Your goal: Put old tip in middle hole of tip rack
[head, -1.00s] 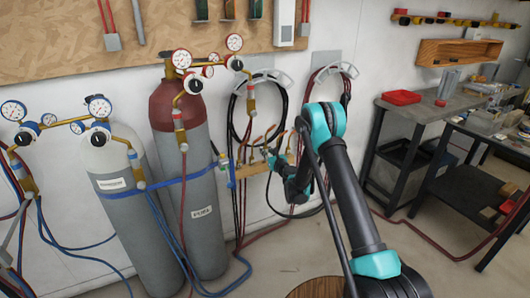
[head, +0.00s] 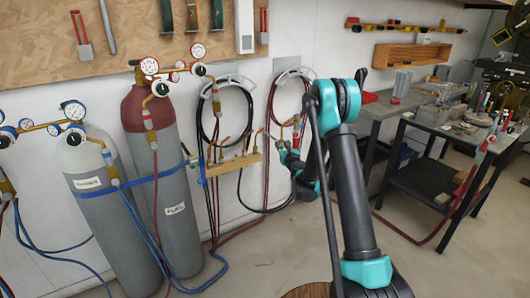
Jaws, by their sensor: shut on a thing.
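My gripper (head: 284,152) is small in the head view, at the far end of my arm, just right of a wooden strip on the wall. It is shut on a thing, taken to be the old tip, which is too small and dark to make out. The wooden strip (head: 225,168), which looks like the tip rack, carries several slim copper-coloured pieces pointing up. Its holes are too small to see, so I cannot tell which is the middle one.
Two gas cylinders, one grey (head: 115,215) and one red-topped (head: 175,200), stand left of the strip. Coiled hoses (head: 222,105) hang above it. Right are a grey workbench (head: 378,108) and a dark cart (head: 425,182) with tools. Open floor lies in front.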

